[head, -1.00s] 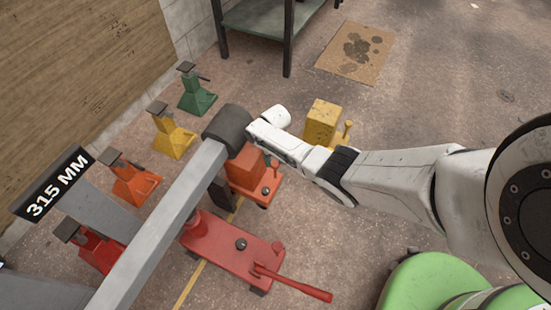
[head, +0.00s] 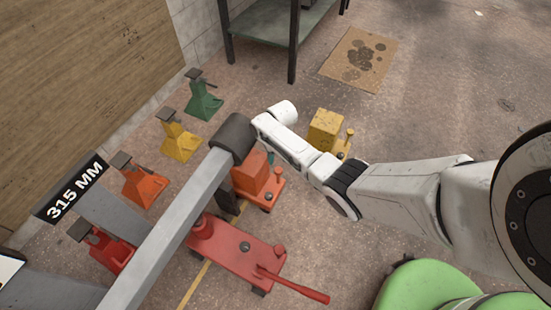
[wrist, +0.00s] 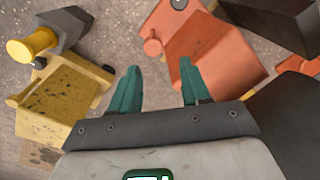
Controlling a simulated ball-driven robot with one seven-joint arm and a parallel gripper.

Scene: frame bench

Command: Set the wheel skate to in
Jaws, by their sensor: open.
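Two low wheeled units with a block and a knobbed post could be the wheel skate; I cannot tell which. The yellow unit (head: 325,128) stands behind the orange unit (head: 251,173). In the wrist view the stained yellow unit (wrist: 62,92) is at left and the orange unit (wrist: 205,45) at right. My gripper (wrist: 158,66) is open and empty, its two teal fingers apart, over the gap between the units. In the head view my arm hides most of it; a bit of teal shows beside the orange block. No in or out marking is readable.
A grey beam (head: 170,225) with a dark end crosses above the floor close to my gripper. A red floor jack (head: 235,250) lies in front, its handle pointing right. Several coloured stands line the left wall. A dark-legged bench (head: 268,22) and stained mat (head: 360,58) are behind.

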